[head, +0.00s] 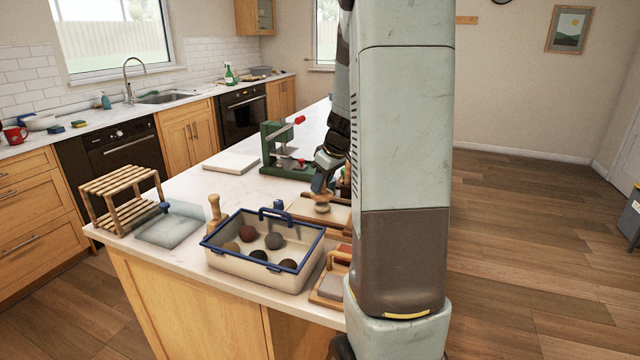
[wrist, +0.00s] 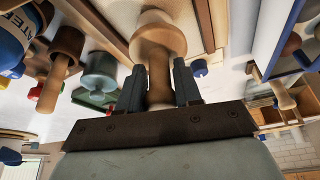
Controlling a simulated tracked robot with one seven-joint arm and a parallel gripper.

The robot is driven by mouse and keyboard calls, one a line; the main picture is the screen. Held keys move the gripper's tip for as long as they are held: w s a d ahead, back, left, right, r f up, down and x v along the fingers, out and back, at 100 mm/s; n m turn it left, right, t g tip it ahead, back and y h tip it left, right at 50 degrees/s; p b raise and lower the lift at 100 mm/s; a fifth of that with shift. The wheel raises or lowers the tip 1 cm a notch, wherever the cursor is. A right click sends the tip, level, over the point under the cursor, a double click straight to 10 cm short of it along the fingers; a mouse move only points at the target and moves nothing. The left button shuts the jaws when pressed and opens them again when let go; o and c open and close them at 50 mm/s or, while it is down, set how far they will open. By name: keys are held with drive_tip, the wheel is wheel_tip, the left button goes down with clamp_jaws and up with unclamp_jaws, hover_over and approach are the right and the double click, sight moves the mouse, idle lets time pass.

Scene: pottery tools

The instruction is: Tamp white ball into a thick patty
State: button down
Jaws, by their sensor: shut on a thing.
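My gripper (head: 324,178) is over the island counter, pointing down, at the wooden work board (head: 338,214). It is shut on the handle of a wooden tamper, whose broad round head (head: 322,207) is down at the board. In the wrist view the tamper (wrist: 158,42) stands between the two dark fingers of my gripper (wrist: 160,88), with its wide end away from the camera. Whether the tamper head touches anything is unclear.
A blue-rimmed tub (head: 222,265) with several clay balls stands in front. A second wooden tool (head: 214,212) is beside it. A wooden rack (head: 118,200), a green press (head: 284,150) and a white slab (head: 231,162) stand around.

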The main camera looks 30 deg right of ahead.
drive_tip(key=shift+f, duration=1.05)
idle(0.4)
drive_tip(key=shift+r, duration=0.95)
drive_tip(key=shift+r, duration=0.15)
drive_tip(key=shift+r, duration=2.4)
